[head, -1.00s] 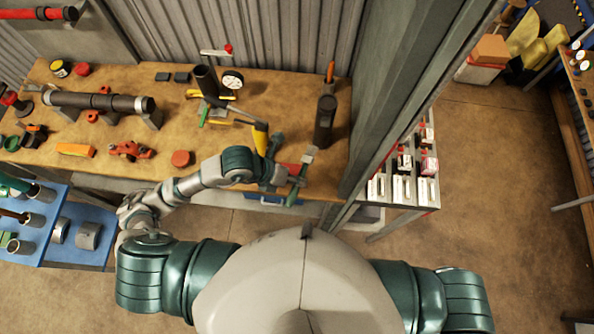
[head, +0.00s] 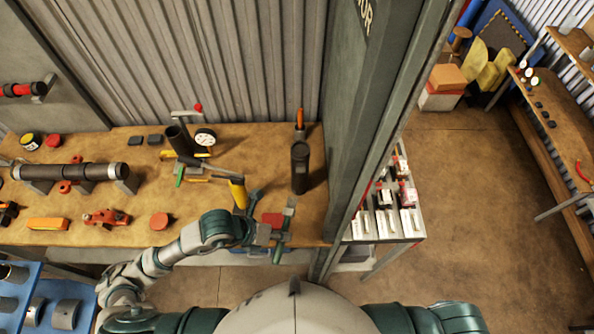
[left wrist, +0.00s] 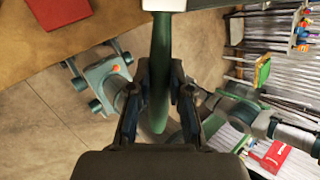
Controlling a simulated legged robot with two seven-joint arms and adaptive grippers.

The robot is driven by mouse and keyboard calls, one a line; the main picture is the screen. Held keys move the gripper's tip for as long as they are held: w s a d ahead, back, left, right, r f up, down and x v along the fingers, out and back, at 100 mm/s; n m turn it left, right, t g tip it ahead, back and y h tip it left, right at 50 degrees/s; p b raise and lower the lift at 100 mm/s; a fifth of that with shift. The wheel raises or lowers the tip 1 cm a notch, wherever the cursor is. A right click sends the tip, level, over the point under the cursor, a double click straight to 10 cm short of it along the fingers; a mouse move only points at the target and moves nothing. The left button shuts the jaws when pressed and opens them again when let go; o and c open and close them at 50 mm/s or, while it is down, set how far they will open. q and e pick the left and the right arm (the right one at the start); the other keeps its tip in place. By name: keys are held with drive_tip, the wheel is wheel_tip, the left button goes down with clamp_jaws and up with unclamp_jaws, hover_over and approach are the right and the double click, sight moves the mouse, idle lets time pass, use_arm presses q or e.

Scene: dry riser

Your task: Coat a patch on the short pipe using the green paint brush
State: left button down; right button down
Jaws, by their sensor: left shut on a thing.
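My left gripper (head: 268,232) is shut on the green paint brush (left wrist: 160,75) at the bench's front edge. In the left wrist view the fingers pinch its green handle, with a pale grey part (left wrist: 165,4) at the top edge. In the head view the handle (head: 277,255) points down and the brush's grey head end (head: 290,206) points to the bench. A dark upright pipe (head: 300,172) stands on the bench just beyond the brush, apart from it. Another dark pipe (head: 180,141) leans farther back by a dial gauge. I cannot tell which is the short pipe. My right gripper is out of view.
The wooden bench (head: 215,215) holds a long dark pipe (head: 75,172) on supports and red fittings (head: 106,217). A yellow-handled tool (head: 238,193) lies close to my gripper. A grey post (head: 370,130) bounds the right side. A red block (head: 271,219) is beside the gripper.

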use_arm(q)
drive_tip(key=shift+d, duration=0.2)
drive_tip(key=shift+w+d, duration=0.1)
drive_tip(key=shift+d, duration=0.1)
drive_tip(key=shift+w, duration=0.6)
drive_tip(key=w+b, duration=0.1)
drive_tip(key=w, duration=0.6)
drive_tip(key=shift+w+a, duration=0.15)
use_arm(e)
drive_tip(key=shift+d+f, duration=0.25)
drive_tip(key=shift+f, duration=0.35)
use_arm(q)
drive_tip(key=shift+a, duration=0.1)
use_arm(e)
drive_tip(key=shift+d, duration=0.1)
use_arm(q)
drive_tip(key=shift+w, duration=0.3)
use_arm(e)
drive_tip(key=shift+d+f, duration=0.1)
use_arm(q)
drive_tip(key=shift+w+b, duration=0.35)
drive_tip(key=shift+w, duration=0.6)
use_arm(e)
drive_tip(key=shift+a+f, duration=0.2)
